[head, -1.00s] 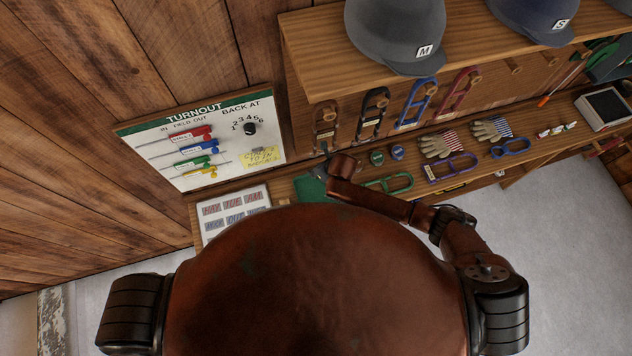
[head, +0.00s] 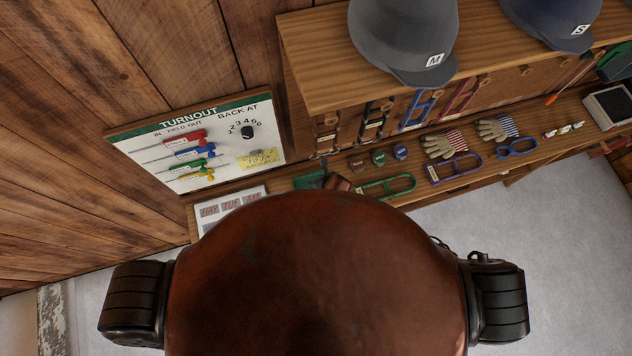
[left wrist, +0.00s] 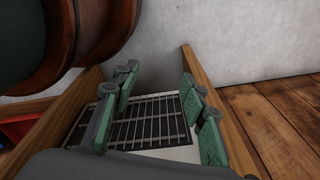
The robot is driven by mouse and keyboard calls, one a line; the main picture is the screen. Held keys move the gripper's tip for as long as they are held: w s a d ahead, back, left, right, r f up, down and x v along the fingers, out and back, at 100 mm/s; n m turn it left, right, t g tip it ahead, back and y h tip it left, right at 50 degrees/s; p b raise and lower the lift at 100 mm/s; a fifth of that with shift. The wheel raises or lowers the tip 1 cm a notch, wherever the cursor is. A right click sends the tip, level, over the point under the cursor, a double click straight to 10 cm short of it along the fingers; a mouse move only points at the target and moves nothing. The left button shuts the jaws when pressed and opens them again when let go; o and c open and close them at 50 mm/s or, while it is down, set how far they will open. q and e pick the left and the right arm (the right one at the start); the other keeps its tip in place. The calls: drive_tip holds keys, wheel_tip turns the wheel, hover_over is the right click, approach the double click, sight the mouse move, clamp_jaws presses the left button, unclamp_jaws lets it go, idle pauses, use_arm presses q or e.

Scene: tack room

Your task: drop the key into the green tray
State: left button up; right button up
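The green tray (head: 308,181) is partly visible on the lower wooden shelf in the head view, its near side hidden behind my brown body. A brown part of my right arm shows beside it, and the small dark end of what seems to be my right gripper (head: 323,166) is over the tray's far edge. Its fingers are too small and hidden to read. I cannot make out the key. My left gripper (left wrist: 157,100) is open and empty in the left wrist view, its green fingers wide apart above a dark grate; it is hidden in the head view.
The shelf holds a green metal loop (head: 387,187), a purple loop (head: 454,168), small round tins (head: 379,158) and gloves (head: 440,146). Helmets (head: 404,40) sit on the upper ledge. A turnout board (head: 200,145) leans at left. Wooden boards (left wrist: 228,125) flank my left gripper.

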drive_tip(key=shift+f, duration=0.5)
drive_tip(key=o, duration=1.2)
use_arm(q)
drive_tip(key=shift+w+f, duration=0.45)
drive_tip(key=shift+f, duration=0.1)
use_arm(e)
drive_tip(key=v, duration=1.2)
